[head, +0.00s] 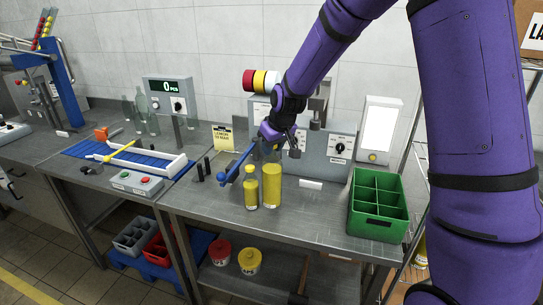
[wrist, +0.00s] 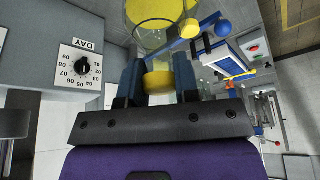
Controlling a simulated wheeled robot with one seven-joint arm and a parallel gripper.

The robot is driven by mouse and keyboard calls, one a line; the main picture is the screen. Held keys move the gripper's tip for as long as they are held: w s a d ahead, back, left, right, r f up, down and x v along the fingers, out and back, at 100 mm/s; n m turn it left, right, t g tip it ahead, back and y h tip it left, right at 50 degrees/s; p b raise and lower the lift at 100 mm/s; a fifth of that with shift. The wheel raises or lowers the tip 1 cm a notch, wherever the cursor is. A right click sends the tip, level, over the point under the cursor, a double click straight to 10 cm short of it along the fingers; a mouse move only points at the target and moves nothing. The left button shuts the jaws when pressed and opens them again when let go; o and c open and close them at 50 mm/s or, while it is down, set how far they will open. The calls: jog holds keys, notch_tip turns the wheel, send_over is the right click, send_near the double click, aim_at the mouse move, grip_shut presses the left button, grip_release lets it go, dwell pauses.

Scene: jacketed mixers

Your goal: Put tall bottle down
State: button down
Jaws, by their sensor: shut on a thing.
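My gripper (head: 271,139) is shut on the upper end of the tall bottle (head: 272,186), a clear bottle with yellow liquid. It hangs upright below the gripper over the front part of the steel bench. Its base is at or very near the bench top; I cannot tell if it touches. In the wrist view my gripper (wrist: 158,82) has its fingers on both sides of the bottle's yellow cap, and the tall bottle's yellow body (wrist: 155,10) shows beyond. A smaller yellow bottle (head: 251,190) stands close on its left.
A green divided crate (head: 378,205) stands on the right of the bench (head: 320,215). A blue lever (head: 236,165) reaches out left of the bottles. Control boxes (head: 330,150) line the back.

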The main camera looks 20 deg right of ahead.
aim_at(272, 156)
jog(key=shift+w, duration=0.3)
jog(key=shift+w+f, duration=0.1)
jog(key=shift+f, duration=1.7)
jog(key=c, duration=0.8)
grip_release()
jog(key=shift+f, duration=0.1)
jog(key=shift+c, duration=0.2)
